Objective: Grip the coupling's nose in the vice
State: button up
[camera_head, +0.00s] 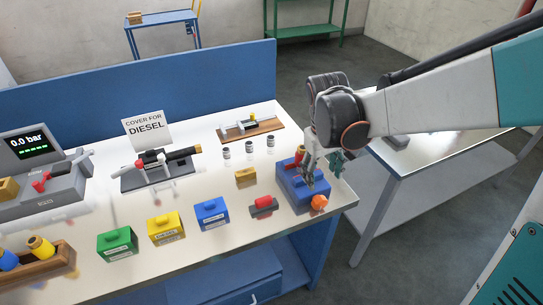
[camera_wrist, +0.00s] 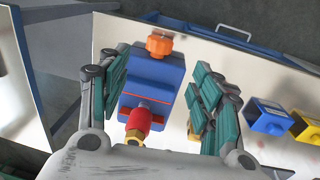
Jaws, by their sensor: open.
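The blue vice (camera_head: 293,192) stands at the right front corner of the bench, its orange knob (camera_head: 319,202) toward the front edge. In the wrist view the vice (camera_wrist: 158,72) lies below my gripper, with the orange knob (camera_wrist: 159,45) at the top. A brass piece with a red collar (camera_wrist: 138,122), seemingly the coupling, is at the vice's end nearest my wrist. Whether its nose is between the jaws I cannot tell. My gripper (camera_wrist: 160,85) is open and empty, its fingers either side of the vice in that view. In the head view my gripper (camera_head: 322,165) is over the vice.
A red and grey piece (camera_head: 264,204) and a brass block (camera_head: 245,175) lie left of the vice. Blue (camera_head: 211,214), yellow (camera_head: 165,229) and green (camera_head: 117,244) boxes line the bench front. Several small cylinders (camera_head: 249,147) stand behind. Another table (camera_head: 420,150) is at right.

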aim_at(321, 199)
jog(key=f+b, duration=0.1)
jog(key=f, duration=0.3)
jog(key=d+f+b, duration=0.1)
jog(key=f+b, duration=0.1)
jog(key=f, duration=0.2)
jog(key=f+b, duration=0.1)
jog(key=f, duration=0.4)
jog(key=shift+w+d, duration=0.15)
jog(key=shift+w, duration=0.1)
jog(key=c, duration=1.1)
